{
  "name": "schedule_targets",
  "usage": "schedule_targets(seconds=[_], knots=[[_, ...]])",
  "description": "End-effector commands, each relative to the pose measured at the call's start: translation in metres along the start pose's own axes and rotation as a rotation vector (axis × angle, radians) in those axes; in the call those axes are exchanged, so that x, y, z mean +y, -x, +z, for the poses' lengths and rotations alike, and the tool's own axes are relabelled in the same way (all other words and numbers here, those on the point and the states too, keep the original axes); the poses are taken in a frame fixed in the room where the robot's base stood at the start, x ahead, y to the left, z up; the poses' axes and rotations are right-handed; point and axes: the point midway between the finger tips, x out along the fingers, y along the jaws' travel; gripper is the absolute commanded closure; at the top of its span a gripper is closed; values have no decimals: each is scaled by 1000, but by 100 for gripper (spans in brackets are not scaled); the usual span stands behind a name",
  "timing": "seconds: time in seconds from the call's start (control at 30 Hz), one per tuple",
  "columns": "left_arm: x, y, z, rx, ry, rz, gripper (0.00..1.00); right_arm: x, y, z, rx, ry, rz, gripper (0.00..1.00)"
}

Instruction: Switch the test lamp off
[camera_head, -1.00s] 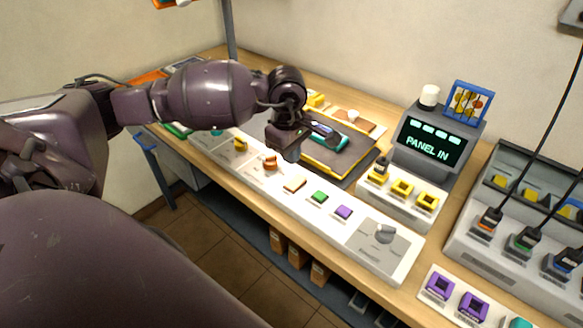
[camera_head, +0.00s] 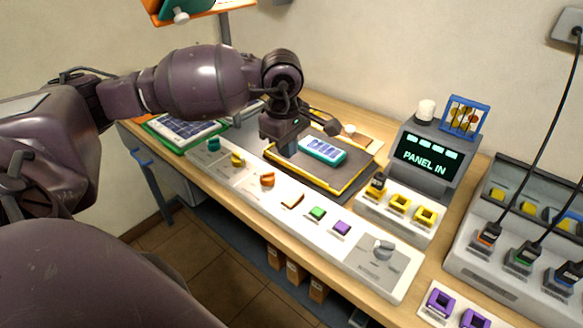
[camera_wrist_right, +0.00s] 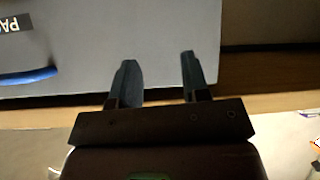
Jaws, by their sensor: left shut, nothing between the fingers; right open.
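A white control strip (camera_head: 330,243) runs along the bench's front edge. It carries teal, yellow and orange knobs, an orange-tan switch (camera_head: 292,200), a green button (camera_head: 317,213), a purple button (camera_head: 342,227) and a grey rotary knob (camera_head: 383,250) at its right end. A white cylinder, possibly the test lamp (camera_head: 425,109), stands on the display unit; I cannot tell whether it is lit. My left gripper (camera_head: 289,149) is shut and empty, behind the strip near the dark tray. My right gripper (camera_wrist_right: 159,78) is open and empty in the right wrist view, before a grey surface.
A dark yellow-edged tray (camera_head: 345,186) holds a teal device (camera_head: 322,149). The display unit (camera_head: 428,155) reads "PANEL IN", with yellow sockets before it. A charger with cables (camera_head: 510,262) stands at the right. A solar panel (camera_head: 182,130) lies at the far left.

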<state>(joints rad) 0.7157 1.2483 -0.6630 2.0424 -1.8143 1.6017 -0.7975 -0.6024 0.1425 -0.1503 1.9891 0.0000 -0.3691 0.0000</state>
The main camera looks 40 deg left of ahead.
Motion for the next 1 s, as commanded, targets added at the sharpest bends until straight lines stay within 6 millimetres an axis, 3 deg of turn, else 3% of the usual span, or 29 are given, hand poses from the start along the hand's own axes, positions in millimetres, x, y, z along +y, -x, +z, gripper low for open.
schedule_targets(seconds=[0.33,1.0], knots=[[6,1,3,8,395,29,100,0,1,7,-12,-1,1,57],[8,-4,8,-38,1320,42,100,-1,-4,-5,13,1,-2,57]])
